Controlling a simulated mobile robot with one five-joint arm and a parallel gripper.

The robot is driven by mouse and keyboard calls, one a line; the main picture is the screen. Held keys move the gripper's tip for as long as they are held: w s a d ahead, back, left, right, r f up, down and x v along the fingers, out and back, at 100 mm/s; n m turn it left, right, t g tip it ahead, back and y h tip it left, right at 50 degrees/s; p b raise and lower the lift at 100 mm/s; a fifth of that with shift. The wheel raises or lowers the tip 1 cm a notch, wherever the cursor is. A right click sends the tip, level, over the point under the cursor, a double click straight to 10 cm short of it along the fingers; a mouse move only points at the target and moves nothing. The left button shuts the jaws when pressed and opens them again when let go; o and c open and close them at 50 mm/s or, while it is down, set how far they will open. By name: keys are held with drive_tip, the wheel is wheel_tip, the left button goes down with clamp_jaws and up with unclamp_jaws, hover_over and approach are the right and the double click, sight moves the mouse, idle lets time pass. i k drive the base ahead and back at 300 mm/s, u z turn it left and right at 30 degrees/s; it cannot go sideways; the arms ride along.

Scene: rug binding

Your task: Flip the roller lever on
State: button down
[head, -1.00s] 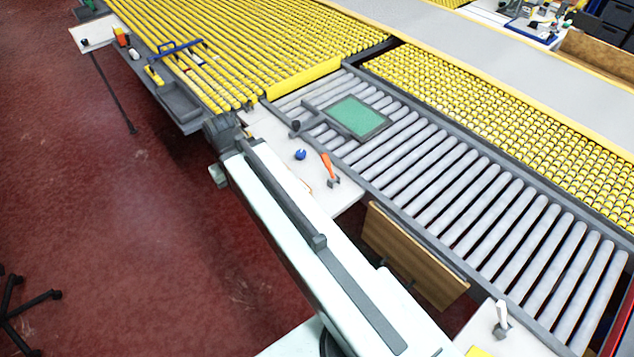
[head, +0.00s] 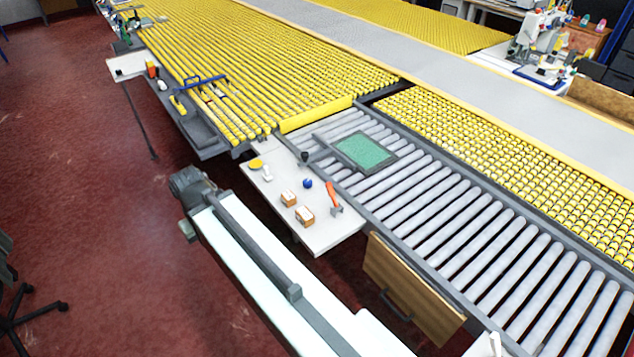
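A small dark lever with a black knob (head: 304,157) stands at the near left edge of the grey roller conveyor (head: 455,215), beside the white side table. It looks like the roller lever; its exact position, on or off, is too small to tell. My arm reaches from the bottom of the picture up to a dark joint at left, apart from the lever and to the left of the white table. The fingers of my gripper do not show.
The white side table (head: 325,235) holds two small boxes (head: 297,207), a blue ball (head: 307,183), an orange-handled tool (head: 331,196) and a yellow round item (head: 256,164). A green panel (head: 364,151) lies on the rollers. Red floor at left is largely clear.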

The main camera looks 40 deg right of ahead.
sight(330, 188)
drive_tip(key=u, duration=0.3)
drive_tip(key=i, duration=2.95)
drive_tip(key=z, duration=1.25)
drive_tip(key=k, duration=0.8)
drive_tip(key=z, duration=0.2)
drive_tip(key=i, duration=0.9)
drive_tip(key=u, duration=0.2)
drive_tip(key=k, duration=0.85)
drive_tip(key=z, duration=0.15)
drive_tip(key=i, duration=0.4)
